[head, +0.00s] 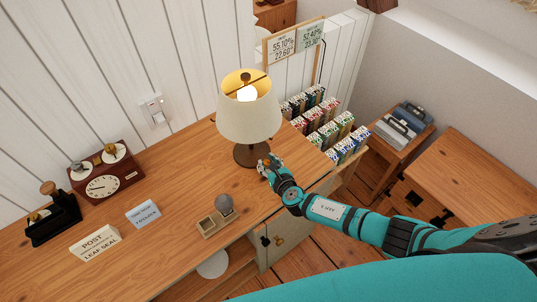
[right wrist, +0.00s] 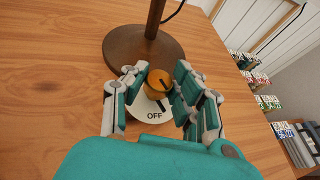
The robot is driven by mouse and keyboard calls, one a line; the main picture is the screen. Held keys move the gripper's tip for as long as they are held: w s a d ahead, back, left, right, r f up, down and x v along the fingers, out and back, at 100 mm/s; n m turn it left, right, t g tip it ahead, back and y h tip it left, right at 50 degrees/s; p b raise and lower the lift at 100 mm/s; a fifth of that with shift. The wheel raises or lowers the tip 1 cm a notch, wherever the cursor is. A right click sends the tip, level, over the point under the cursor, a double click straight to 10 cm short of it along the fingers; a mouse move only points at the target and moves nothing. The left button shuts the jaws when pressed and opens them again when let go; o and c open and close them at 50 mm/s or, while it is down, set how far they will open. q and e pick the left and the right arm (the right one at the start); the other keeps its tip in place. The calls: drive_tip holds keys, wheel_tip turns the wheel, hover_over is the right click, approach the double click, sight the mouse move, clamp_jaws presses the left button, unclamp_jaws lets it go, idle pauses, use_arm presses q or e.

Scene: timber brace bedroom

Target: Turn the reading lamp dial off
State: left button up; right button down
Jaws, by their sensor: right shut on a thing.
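The reading lamp has a cream shade (head: 250,118) and a dark brown round base (head: 251,153); its bulb glows. The base also shows in the right wrist view (right wrist: 144,50). Just in front of it is the lamp dial (right wrist: 159,82), an orange-brown knob with a dark mark, over a white disc (right wrist: 152,108) lettered OFF. The OFF lettering faces my wrist. The knob's dark mark points toward the right, not at the lettering. My right gripper (head: 267,164) is at the dial, with its fingers shut around the knob. My left gripper is not in view.
On the wooden desk (head: 175,160) stand a clock (head: 103,184), small signs (head: 97,243), a black stamp holder (head: 53,214) and a small wooden tray (head: 209,225). A rack of colored packets (head: 325,125) stands right of the lamp. A wall switch (head: 154,112) is behind.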

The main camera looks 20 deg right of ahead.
drive_tip(key=m+h, duration=0.2)
drive_tip(key=h, duration=0.1)
drive_tip(key=shift+a+m, duration=0.2)
drive_tip(key=shift+m, duration=0.1)
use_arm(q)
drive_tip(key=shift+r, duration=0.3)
use_arm(e)
drive_tip(key=shift+m+g+h, duration=0.3)
drive_tip(key=shift+m+h, duration=0.8)
drive_tip(key=shift+h, duration=0.2)
drive_tip(key=c, duration=1)
unclamp_jaws()
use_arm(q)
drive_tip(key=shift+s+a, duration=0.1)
use_arm(e)
drive_tip(key=v, duration=1.2)
drive_tip(key=shift+w, duration=0.1)
